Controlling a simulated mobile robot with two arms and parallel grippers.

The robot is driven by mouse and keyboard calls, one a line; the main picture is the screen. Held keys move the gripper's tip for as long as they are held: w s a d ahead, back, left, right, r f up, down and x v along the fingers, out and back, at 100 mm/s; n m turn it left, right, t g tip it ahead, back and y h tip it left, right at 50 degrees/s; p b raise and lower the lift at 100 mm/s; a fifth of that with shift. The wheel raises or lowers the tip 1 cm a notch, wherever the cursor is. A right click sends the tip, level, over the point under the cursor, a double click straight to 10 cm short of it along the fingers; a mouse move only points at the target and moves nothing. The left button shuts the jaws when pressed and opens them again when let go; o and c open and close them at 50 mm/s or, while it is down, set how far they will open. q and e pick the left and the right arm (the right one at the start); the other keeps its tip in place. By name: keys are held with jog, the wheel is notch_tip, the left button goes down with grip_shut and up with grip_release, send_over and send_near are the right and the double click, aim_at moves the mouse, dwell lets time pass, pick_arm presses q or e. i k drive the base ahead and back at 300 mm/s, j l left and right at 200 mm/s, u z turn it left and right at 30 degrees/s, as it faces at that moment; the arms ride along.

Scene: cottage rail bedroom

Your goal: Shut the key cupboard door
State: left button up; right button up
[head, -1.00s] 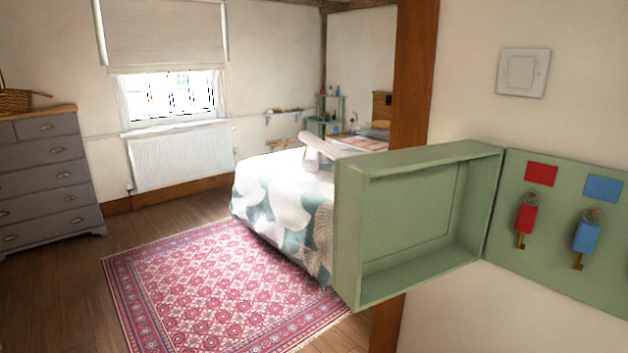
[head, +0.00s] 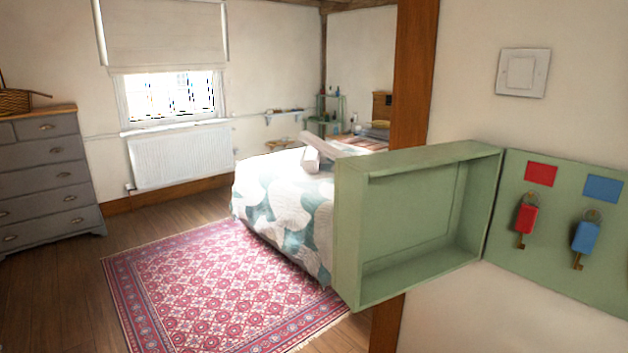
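The green key cupboard (head: 558,247) is on the wall at the right, standing open. Its flat panel carries a red and a blue label, with a red-tagged key (head: 525,218) and a blue-tagged key (head: 584,238) hanging below. The cupboard door (head: 345,235), a deep hollow green tray, is swung out to the left, its inside facing me. A pale blocky piece (head: 311,159), seemingly part of my arm, shows left of the door, in front of the bed; the door hides the rest. I see no gripper fingers.
A wooden post (head: 415,75) stands behind the door. A light switch (head: 522,72) is on the wall above the cupboard. A bed (head: 290,205), a patterned rug (head: 215,285) and a grey drawer chest (head: 45,180) lie farther off. No obstacle shows in front of the door.

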aim_at(406, 220)
jog(key=i+j+z, duration=0.1)
jog(key=z, duration=1.4)
jog(key=i+j+z, duration=0.2)
jog(key=j+z, duration=0.2)
jog(key=j, duration=0.35)
jog(key=j+z, duration=0.35)
jog(key=j, duration=0.4)
jog(key=j+z, duration=0.4)
jog(key=j, duration=0.85)
jog(key=k+j+z, duration=0.1)
jog(key=j, duration=0.35)
